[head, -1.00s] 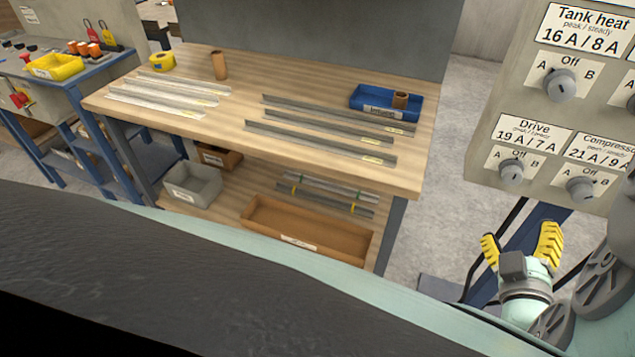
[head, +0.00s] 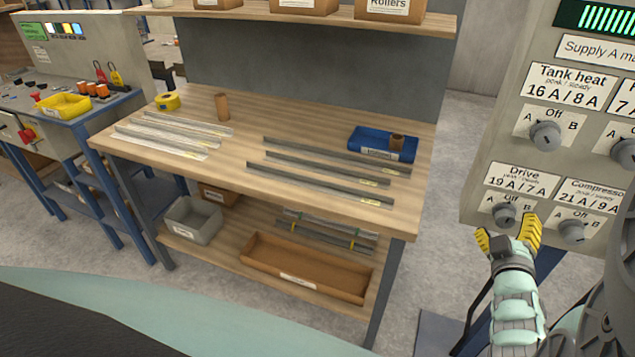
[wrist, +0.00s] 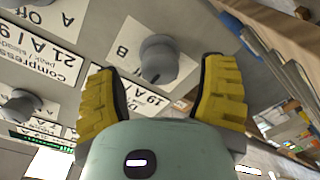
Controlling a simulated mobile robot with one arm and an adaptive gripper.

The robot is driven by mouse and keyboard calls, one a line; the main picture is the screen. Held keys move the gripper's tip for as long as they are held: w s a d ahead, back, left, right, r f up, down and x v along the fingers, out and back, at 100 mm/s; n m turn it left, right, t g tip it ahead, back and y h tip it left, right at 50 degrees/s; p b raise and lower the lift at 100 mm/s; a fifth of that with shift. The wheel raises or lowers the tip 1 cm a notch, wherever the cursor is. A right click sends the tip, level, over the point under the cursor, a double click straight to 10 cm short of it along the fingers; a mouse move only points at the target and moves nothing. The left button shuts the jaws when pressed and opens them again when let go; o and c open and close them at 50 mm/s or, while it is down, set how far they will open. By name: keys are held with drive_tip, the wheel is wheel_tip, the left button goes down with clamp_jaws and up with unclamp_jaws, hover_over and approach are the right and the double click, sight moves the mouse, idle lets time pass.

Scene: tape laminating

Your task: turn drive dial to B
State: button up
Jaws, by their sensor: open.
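The Drive dial (head: 504,214) is a grey round knob on the panel at the right of the head view, below the label "Drive 19 A / 7 A". Its A and B marks flank it; its pointer setting is too small to tell. My gripper (head: 508,236), with yellow ridged fingers, is open just below and in front of this dial. In the wrist view the Drive dial (wrist: 158,60) lies ahead, between and beyond the open fingers (wrist: 165,92), with the B mark at its left. No contact between fingers and dial shows.
The Compressor dial (head: 571,231) is close at the right of the Drive dial, and the Tank heat dial (head: 545,135) is above. A wooden workbench (head: 330,135) with metal strips and a blue tray (head: 354,146) stands at the left. Floor shows between bench and panel.

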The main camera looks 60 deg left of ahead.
sight(506, 224)
drive_tip(key=shift+x, duration=1.55)
drive_tip(key=shift+c, duration=0.2)
drive_tip(key=shift+d, duration=0.1)
drive_tip(key=c, duration=1.2)
